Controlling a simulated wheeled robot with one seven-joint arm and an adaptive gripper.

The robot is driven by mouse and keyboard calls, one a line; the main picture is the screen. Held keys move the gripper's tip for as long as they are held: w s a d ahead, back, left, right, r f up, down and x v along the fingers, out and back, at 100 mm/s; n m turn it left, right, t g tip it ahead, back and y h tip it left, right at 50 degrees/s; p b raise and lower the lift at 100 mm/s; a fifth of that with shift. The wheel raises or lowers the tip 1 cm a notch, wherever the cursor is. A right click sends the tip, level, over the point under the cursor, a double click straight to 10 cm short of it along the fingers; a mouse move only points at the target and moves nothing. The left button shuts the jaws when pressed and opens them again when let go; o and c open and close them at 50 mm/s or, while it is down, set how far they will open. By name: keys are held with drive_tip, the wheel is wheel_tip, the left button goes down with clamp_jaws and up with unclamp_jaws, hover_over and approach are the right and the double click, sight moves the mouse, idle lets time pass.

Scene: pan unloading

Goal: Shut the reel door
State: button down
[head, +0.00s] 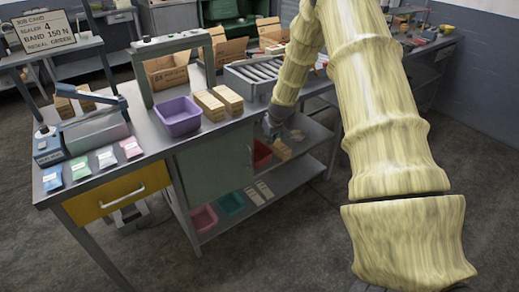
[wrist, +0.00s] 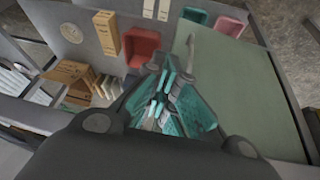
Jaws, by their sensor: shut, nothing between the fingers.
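The reel door looks like the grey-green panel (head: 214,165) under the bench top, right of the yellow drawer. A slim handle (head: 250,155) shows near its right edge. I cannot tell exactly how far it stands from its frame. In the wrist view the panel (wrist: 235,85) fills the right side, with the pale handle (wrist: 191,50) near its left edge. My gripper (head: 271,128) is at the bench's right front edge, right of the door and above the shelves. Its teal fingers (wrist: 166,78) are shut and empty, beside the panel; contact is unclear.
The bench top holds a purple bin (head: 178,117), tan boxes (head: 218,102) and a roller tray (head: 268,75). The yellow drawer (head: 115,195) is left of the door. Open shelves on the right hold a red bin (head: 261,154) and cartons. Floor in front is clear.

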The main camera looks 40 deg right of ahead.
drive_tip(key=s+d+f+t+h+b, duration=0.1)
drive_tip(key=d+f+t+h+b, duration=0.4)
drive_tip(key=f+b, duration=0.55)
drive_tip(key=s+a+f+t+y+b, duration=0.3)
drive_tip(key=s+a+t+y+b, duration=0.15)
drive_tip(key=a+t+b, duration=0.4)
drive_tip(key=w+d+b, duration=0.1)
drive_tip(key=w+d, duration=0.1)
drive_tip(key=w, duration=1.2)
drive_tip(key=shift+d+b, duration=0.15)
drive_tip(key=shift+b, duration=0.2)
drive_tip(key=shift+g, duration=0.25)
